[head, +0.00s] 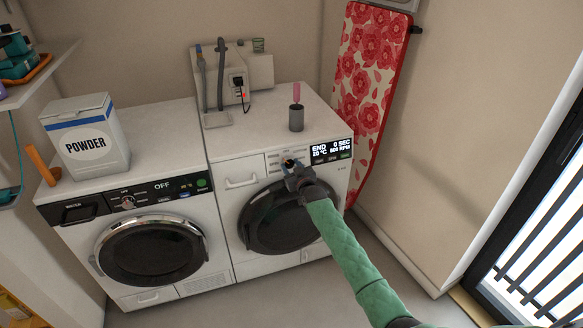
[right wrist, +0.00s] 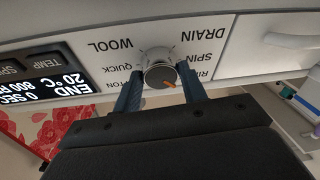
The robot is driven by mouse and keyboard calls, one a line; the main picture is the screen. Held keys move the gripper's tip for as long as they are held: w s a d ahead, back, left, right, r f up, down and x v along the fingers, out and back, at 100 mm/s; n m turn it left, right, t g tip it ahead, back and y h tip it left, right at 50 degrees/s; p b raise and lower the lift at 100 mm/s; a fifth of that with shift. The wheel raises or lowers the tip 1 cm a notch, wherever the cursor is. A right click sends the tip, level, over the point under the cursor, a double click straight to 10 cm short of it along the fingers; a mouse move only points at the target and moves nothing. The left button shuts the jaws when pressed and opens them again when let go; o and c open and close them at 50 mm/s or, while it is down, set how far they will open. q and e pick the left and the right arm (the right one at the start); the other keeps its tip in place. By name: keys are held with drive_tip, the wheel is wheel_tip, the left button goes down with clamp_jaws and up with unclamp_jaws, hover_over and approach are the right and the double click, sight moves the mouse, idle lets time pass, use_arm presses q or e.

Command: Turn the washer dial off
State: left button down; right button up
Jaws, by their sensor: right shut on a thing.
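The right-hand washer (head: 228,205) has a dark round door and a lit display (head: 331,150) reading END, 0 SEC, 20 °C and 800 RPM. Its round dial (right wrist: 160,72) is silver-grey with an orange pointer mark. In the upside-down right wrist view the mark points to the lower right, away from WOOL and QUICK. DRAIN and SPIN show to the right; other labels are partly covered. My right gripper (right wrist: 159,76) is shut on the dial, one finger on each side. In the head view my right gripper (head: 291,167) largely hides the dial. My left gripper is out of view.
A second machine (head: 205,222) at left shows OFF and has its own dial (head: 128,202). A powder box (head: 88,140) stands on it. A grey cup (head: 296,119) stands on the washer. A floral ironing board (head: 365,80) leans at the right. Floor in front is clear.

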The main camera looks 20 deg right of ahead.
drive_tip(key=shift+m, duration=0.6)
drive_tip(key=m+h, duration=0.1)
drive_tip(key=m, duration=0.1)
drive_tip(key=shift+a+m+p, duration=0.2)
drive_tip(key=shift+m+p, duration=0.2)
drive_tip(key=m+h+p, duration=0.1)
drive_tip(key=m+h, duration=0.1)
drive_tip(key=m, duration=0.3)
drive_tip(key=shift+m+p, duration=0.3)
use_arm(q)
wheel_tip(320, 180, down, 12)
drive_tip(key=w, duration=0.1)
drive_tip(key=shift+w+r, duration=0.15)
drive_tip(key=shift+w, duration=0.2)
use_arm(e)
drive_tip(key=shift+m, duration=0.4)
drive_tip(key=o, duration=1)
drive_tip(key=shift+c, duration=0.2)
